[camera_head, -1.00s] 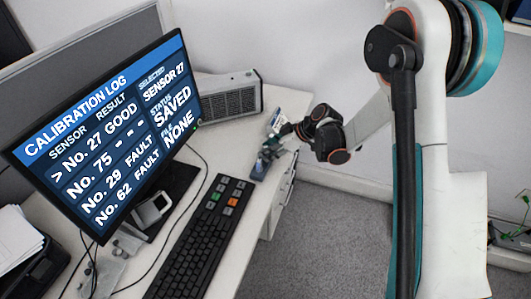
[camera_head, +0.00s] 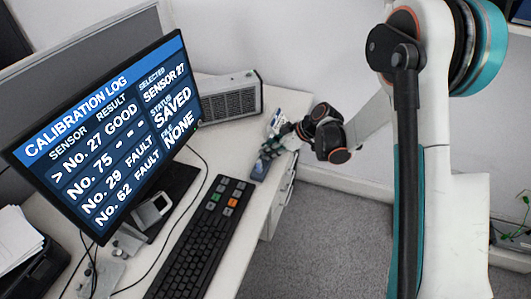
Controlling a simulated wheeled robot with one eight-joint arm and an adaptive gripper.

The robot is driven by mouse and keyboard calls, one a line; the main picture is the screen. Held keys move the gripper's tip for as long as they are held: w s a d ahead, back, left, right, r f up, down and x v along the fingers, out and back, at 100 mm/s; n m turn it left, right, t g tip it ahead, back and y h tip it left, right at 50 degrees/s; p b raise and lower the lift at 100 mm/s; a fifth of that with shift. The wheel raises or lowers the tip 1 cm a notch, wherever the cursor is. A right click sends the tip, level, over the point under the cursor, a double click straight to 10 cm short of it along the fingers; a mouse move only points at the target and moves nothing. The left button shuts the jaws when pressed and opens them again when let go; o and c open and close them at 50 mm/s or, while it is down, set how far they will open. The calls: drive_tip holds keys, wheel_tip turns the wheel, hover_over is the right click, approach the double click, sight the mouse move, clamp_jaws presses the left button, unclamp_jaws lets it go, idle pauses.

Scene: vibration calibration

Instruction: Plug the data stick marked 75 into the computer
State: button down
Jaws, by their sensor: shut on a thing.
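My gripper (camera_head: 278,146) is at the desk's right edge, low over a small blue-grey holder (camera_head: 260,168). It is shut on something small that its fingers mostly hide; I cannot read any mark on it. No data stick marked 75 can be made out. The monitor (camera_head: 110,125) stands at the left. Its screen lists No. 27 GOOD, with the pointer on it, No. 75 with dashes, and No. 29 and No. 62 FAULT. It also reads SELECTED SENSOR 27, STATUS SAVED, FILE NONE. No computer port can be made out.
A grey box with a grille (camera_head: 232,100) stands at the back of the desk. A small blue and white thing (camera_head: 275,120) is just behind my gripper. A black keyboard (camera_head: 190,255) with coloured keys lies in front. Cables and a small white-framed device (camera_head: 152,208) are by the monitor.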

drive_tip(key=shift+r, duration=0.65)
idle(0.8)
drive_tip(key=shift+r+p, duration=1)
drive_tip(key=shift+r, duration=0.65)
